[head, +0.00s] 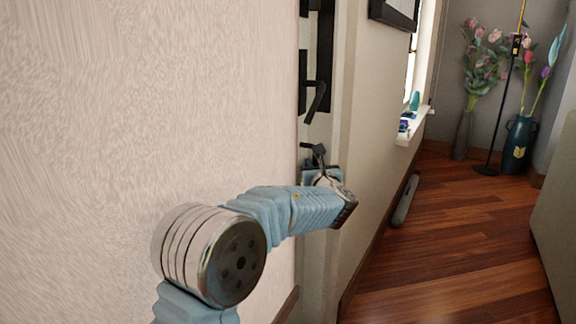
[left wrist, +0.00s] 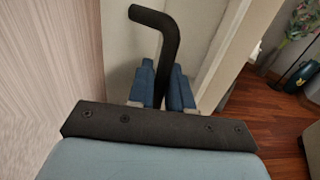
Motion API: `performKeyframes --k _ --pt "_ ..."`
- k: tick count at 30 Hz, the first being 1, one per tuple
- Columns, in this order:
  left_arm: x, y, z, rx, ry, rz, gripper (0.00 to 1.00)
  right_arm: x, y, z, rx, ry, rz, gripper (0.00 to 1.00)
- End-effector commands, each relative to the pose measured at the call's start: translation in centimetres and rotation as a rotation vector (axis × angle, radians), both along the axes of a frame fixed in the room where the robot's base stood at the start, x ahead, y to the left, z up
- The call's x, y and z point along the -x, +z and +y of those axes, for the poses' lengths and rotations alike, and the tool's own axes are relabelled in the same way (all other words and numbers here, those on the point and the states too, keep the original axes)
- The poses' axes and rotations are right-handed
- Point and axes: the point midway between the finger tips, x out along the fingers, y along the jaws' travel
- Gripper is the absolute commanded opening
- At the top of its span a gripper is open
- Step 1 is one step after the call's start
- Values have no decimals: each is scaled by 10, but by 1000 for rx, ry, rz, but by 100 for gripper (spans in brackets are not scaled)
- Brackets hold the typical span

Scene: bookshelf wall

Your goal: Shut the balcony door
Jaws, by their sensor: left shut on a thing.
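A narrow pale door (head: 318,135) shows between the pale wall at left and the window wall. It is seen at a steep angle, and I cannot tell how far it stands open. Dark lock fittings and an upper lever (head: 315,100) are on it. A lower dark bent handle (head: 313,149) sits at my left gripper (head: 320,172). In the left wrist view the blue fingers of the left gripper (left wrist: 162,82) are shut on the handle (left wrist: 160,38), whose bent end sticks out beyond them. My right gripper is out of view.
A textured pale wall (head: 140,110) fills the left. A windowsill (head: 413,125) with small items juts out on the right. A grey object (head: 405,202) lies along the wall's foot. Vases of flowers (head: 518,145) and a thin stand (head: 488,168) are at the back.

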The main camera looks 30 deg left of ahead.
Motion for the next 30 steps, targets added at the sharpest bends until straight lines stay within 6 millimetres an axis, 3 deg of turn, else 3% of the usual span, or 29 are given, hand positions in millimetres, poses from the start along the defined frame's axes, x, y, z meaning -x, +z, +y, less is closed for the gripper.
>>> performKeyframes --k 3,7,12,20,21,23,30 --pt "4 -2 -37 1 -49 0 0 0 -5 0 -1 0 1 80" --pt "9 -1 -60 -1 -78 1 0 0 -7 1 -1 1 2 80" --pt "11 -1 -74 -1 -96 2 0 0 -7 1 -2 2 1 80" --pt "11 -2 -79 -1 -106 4 0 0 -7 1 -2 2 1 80" --pt "11 -2 -79 -1 -107 4 24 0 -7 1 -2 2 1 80" --pt "11 -2 -79 -1 -107 4 33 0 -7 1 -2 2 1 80" --pt "11 -1 -76 -1 -101 3 35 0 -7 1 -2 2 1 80"
